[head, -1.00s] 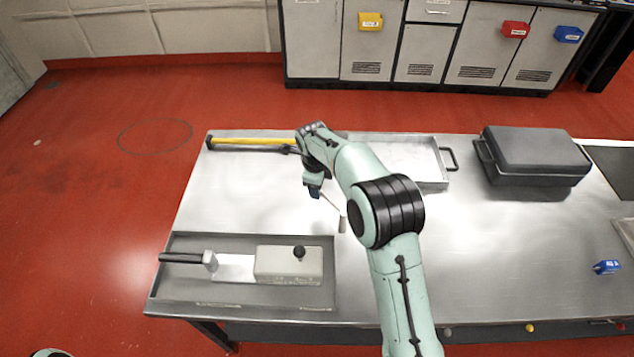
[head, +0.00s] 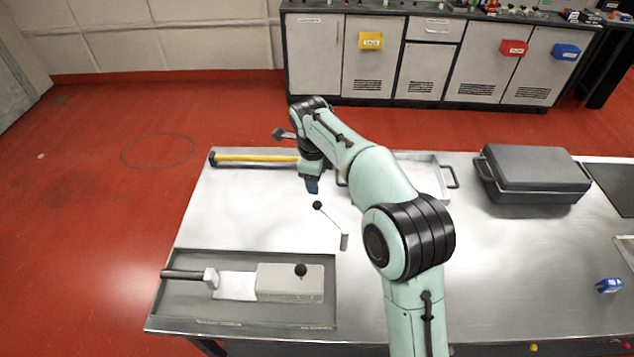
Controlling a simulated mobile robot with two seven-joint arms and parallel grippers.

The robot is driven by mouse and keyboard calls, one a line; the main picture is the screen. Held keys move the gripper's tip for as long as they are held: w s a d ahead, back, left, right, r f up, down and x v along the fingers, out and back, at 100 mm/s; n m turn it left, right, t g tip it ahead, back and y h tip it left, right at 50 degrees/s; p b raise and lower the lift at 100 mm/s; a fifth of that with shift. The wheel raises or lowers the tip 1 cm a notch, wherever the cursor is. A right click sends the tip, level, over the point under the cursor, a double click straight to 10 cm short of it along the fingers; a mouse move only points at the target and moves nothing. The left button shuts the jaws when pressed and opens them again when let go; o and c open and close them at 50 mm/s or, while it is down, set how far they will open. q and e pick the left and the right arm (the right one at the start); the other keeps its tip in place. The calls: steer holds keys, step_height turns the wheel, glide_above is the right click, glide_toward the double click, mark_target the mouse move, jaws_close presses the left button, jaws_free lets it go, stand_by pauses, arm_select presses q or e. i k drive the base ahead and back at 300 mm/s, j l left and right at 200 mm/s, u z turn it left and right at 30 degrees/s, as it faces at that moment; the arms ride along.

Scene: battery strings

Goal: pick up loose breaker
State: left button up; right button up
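My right arm comes in from the lower right, and its gripper (head: 312,186) points down over the back left of the steel table (head: 225,215). Its tip looks dark blue; I cannot tell whether it is open, shut or holding something. No object is clearly recognisable as the loose breaker. A small blue block (head: 609,285) with a white marking lies on the table at the far right, well away from the gripper. My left gripper is out of view.
A thin lever with a black ball (head: 318,205) stands just below the gripper. A grey tray (head: 190,304) at front left holds a block with a knob and a handled tool. A yellow bar (head: 255,158), a shallow tray (head: 440,165) and a dark case (head: 535,170) are at the back.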

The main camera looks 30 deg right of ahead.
mark_target(271, 283)
steer(key=k, duration=1.5)
